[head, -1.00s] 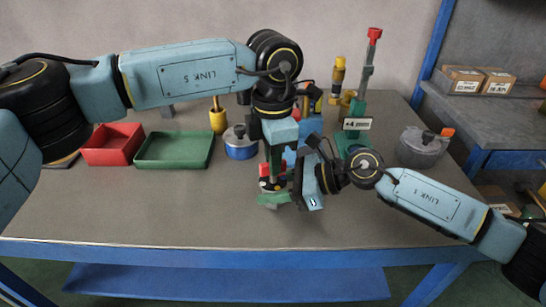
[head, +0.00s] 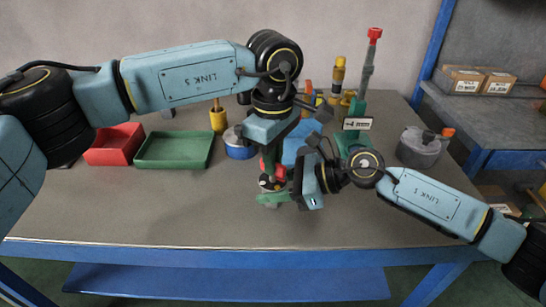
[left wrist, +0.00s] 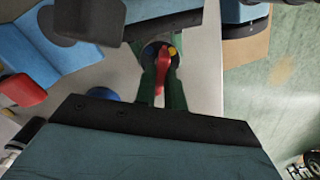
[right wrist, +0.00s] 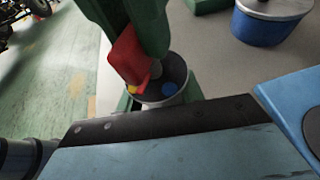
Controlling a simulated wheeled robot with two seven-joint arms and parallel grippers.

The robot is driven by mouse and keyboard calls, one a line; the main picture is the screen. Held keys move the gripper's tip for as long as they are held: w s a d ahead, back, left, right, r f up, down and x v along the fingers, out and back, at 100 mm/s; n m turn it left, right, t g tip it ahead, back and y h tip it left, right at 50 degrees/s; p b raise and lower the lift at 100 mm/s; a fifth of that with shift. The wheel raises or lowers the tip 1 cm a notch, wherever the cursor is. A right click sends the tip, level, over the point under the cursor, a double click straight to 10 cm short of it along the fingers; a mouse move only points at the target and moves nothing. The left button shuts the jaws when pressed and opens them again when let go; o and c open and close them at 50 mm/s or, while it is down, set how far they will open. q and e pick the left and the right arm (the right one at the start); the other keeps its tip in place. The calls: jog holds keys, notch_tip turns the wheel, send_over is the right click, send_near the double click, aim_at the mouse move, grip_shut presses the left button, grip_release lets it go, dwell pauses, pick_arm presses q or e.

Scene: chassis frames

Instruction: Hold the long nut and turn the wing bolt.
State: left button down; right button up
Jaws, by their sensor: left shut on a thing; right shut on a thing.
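The red wing bolt (head: 281,173) is upright between the green fingers of my left gripper (head: 270,168), which points down over the table and is shut on the bolt's wing. The wing and a yellow mark show in the left wrist view (left wrist: 163,78). The long nut (right wrist: 165,88), a dark grey cylinder with a blue dot, is directly under the wing bolt. My right gripper (head: 272,198) is shut on the nut from the side. Its fingers hide part of the nut. I cannot tell how deep the bolt sits.
A red tray (head: 104,156) and a green tray (head: 150,163) lie at the left. A blue pot (head: 238,150), a blue fixture (head: 306,130), a green stand (head: 353,138) and a grey lidded pot (head: 418,155) stand behind and right. The front left of the table is clear.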

pick_arm(q)
jog(key=m, duration=0.6)
jog(key=shift+r+m, duration=0.25)
jog(key=shift+m, duration=0.15)
pick_arm(e)
jog(key=shift+d+f, duration=0.1)
jog(key=shift+f, duration=0.25)
pick_arm(q)
jog(key=c, duration=1.5)
grip_release()
pick_arm(e)
jog(key=shift+s, duration=0.1)
pick_arm(q)
jog(key=shift+o, duration=0.2)
jog(key=shift+f, duration=0.15)
notch_tip(320, 180, up, 12)
pick_arm(e)
jog(key=shift+r, duration=0.1)
